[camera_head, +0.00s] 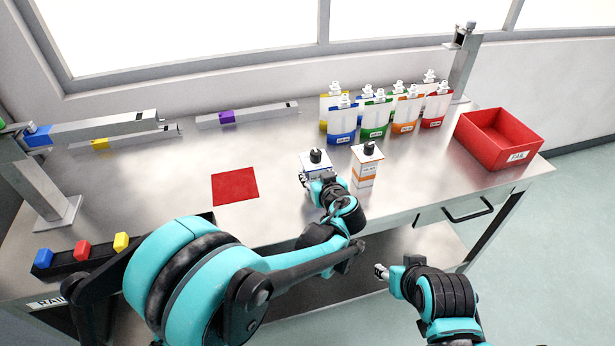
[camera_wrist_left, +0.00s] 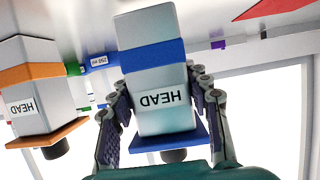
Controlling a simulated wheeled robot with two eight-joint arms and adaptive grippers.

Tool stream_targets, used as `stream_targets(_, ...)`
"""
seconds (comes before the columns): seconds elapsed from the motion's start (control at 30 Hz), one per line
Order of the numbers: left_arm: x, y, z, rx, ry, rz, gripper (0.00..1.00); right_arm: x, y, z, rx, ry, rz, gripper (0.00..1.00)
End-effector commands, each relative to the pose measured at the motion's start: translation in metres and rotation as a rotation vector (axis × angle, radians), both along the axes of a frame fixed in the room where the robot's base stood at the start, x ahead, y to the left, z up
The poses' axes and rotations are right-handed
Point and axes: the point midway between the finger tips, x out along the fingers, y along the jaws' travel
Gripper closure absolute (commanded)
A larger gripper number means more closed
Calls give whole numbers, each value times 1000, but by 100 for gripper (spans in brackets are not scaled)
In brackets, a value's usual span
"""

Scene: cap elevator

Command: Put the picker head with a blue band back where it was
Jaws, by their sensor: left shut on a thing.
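The picker head with a blue band (camera_head: 315,168) is a white block with a black knob on top, over the front middle of the table. My left gripper (camera_head: 312,183) is shut on it. In the left wrist view the blue-banded head (camera_wrist_left: 165,92), labelled HEAD, stands between the two fingers of my left gripper (camera_wrist_left: 160,112). I cannot tell whether its base touches the table. A similar head with an orange band (camera_head: 365,172) stands upright just to its right, apart from it. My right gripper (camera_head: 381,272) is in front of the table, away from both heads; its finger opening is unclear.
A red mat (camera_head: 235,186) lies to the left. Several colour-banded pouches (camera_head: 375,116) stand behind the heads. A red FAIL bin (camera_head: 500,137) is at right. Metal bars with yellow (camera_head: 100,144) and purple (camera_head: 227,117) collars lie behind. A blue-collared arm on a stand (camera_head: 105,127) is at left.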

Motion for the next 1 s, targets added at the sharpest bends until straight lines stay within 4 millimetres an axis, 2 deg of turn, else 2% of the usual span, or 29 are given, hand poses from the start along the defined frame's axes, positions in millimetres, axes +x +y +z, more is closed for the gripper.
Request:
stream_targets(0.03, -3, -3, -11, 0, -1, 0, 100, 0, 0, -10, 0, 0, 0, 55)
stream_targets(0.07, -4, -4, -13, 0, -1, 0, 100, 0, 0, -11, 0, 0, 0, 55)
stream_targets(0.43, -5, -4, -15, 0, -1, 2, 100, 0, 0, -12, 0, 0, 0, 55)
stream_targets(0.47, -5, -4, -15, 0, 0, 3, 50, 0, 0, -12, 0, 0, 0, 55)
stream_targets(0.53, -5, -4, -14, 0, 0, 3, 32, 0, 0, -11, 0, 0, 0, 55)
stream_targets(1.0, -5, -3, -9, 0, -1, 2, 32, 0, 0, -6, 0, 0, 0, 55)
